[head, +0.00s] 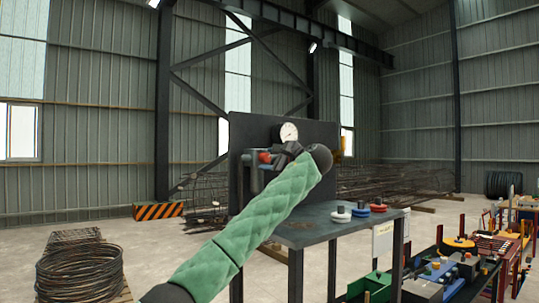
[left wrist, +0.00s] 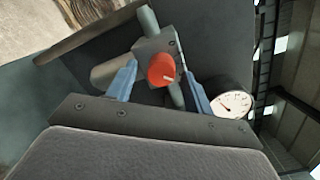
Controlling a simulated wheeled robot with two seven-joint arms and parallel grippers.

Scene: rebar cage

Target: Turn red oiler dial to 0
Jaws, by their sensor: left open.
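The red oiler dial (left wrist: 161,70) is a round knob with a small pale mark toward its lower right edge in the left wrist view. It sits on a grey block (left wrist: 152,46) with pipe stubs. In the head view the dial (head: 264,157) shows small, in front of the dark panel (head: 240,137). My left gripper (left wrist: 159,76) is open, its blue fingers on either side of the dial with visible gaps. Contact cannot be made out. In the head view my green-sleeved left arm reaches to it and partly hides the mount. My right gripper is not in view.
A white round gauge (head: 289,132) is close beside the gripper; it also shows in the left wrist view (left wrist: 235,103). A grey table (head: 310,228) below holds white, blue and red discs (head: 378,207). Wire coils (head: 80,272) lie lower left; cluttered benches stand right.

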